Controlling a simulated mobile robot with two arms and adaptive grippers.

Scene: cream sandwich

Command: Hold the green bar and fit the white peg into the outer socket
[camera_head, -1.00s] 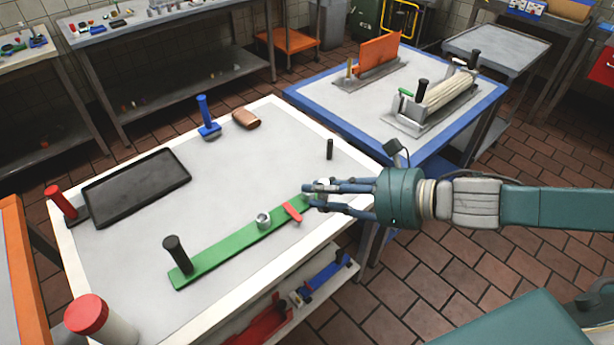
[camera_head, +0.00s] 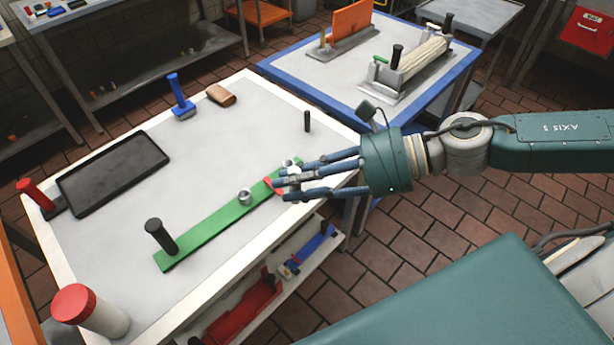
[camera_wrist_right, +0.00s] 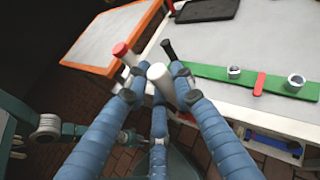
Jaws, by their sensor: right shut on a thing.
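The green bar (camera_head: 205,225) lies on the white table, with a black upright handle (camera_head: 161,236) at its near left end. The middle socket (camera_head: 245,197) is a grey ring on it. A red crosspiece shows in the wrist view (camera_wrist_right: 259,84) between this socket and the outer socket (camera_wrist_right: 295,83). My right gripper (camera_head: 280,186) is over the bar's far right end and covers part of it in the head view. In the wrist view its blue fingers are shut on the white peg (camera_wrist_right: 159,76), whose end sticks out. My left gripper cannot be made out.
A red-capped white jar (camera_head: 90,310), a black tray (camera_head: 114,172), a blue-handled tool (camera_head: 180,97), a brown piece (camera_head: 221,95) and a small black peg (camera_head: 307,121) stand about the table. A blue-edged table (camera_head: 300,80) stands behind.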

